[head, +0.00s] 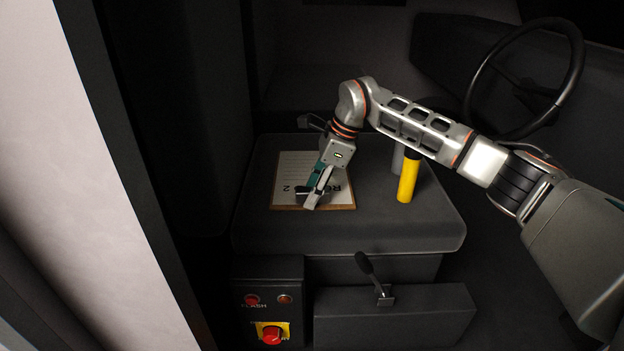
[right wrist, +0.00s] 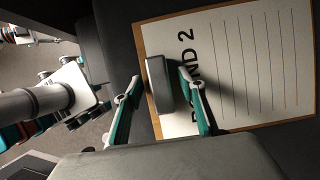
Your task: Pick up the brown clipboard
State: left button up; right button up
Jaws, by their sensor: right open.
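The brown clipboard (head: 338,208) lies flat on top of the dark seat-like block, with a white sheet (head: 293,170) on it. In the right wrist view the clipboard's brown edge (right wrist: 139,48) and the lined sheet (right wrist: 245,65) show at the upper right, with part of the printed heading covered by a finger. My right gripper (head: 316,195) is over the clipboard's near part, pointing down. I cannot tell whether a fingertip touches the board. My left gripper is out of view.
A yellow cylinder (head: 407,180) stands right of the clipboard, with a grey one (head: 397,158) behind it. The dark block (head: 400,235) is bare at the front right. A lever (head: 368,268) and a red-button panel (head: 271,333) are below. A steering wheel (head: 577,70) is far right.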

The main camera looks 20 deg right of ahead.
grip_shut()
jog(key=shift+r, duration=0.1)
